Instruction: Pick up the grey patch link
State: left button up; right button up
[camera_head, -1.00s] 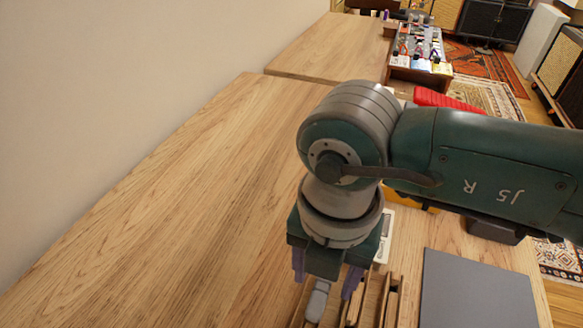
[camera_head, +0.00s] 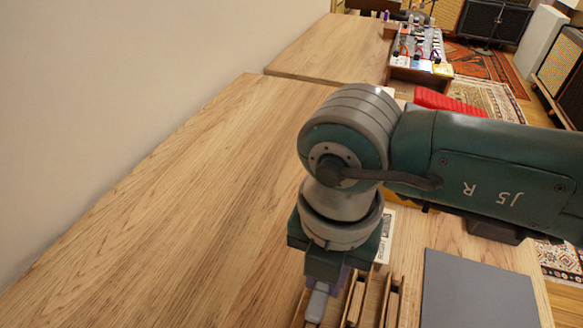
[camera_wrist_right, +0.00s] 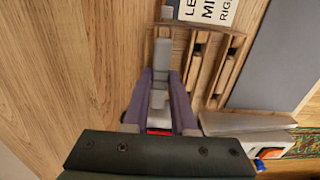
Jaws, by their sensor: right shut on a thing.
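The grey patch link (camera_wrist_right: 160,78) is between the two purple fingers of my right gripper (camera_wrist_right: 161,80) in the right wrist view, and the fingers are shut on it. In the head view my right gripper (camera_head: 327,278) points down over the slotted wooden rack, with the grey link (camera_head: 317,303) showing below it. The link is at the rack's left side; I cannot tell whether it still touches the rack. My gripper hides part of the link. My left gripper is out of view.
The wooden rack (camera_wrist_right: 238,42) has several slots. A lettered white card (camera_wrist_right: 208,9) lies beyond it. A dark grey mat (camera_head: 475,290) lies to the right. The wooden table (camera_head: 190,200) is clear on the left. A pedalboard (camera_head: 420,45) stands at the far end.

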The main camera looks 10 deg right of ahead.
grip_shut()
jog(key=shift+r, duration=0.15)
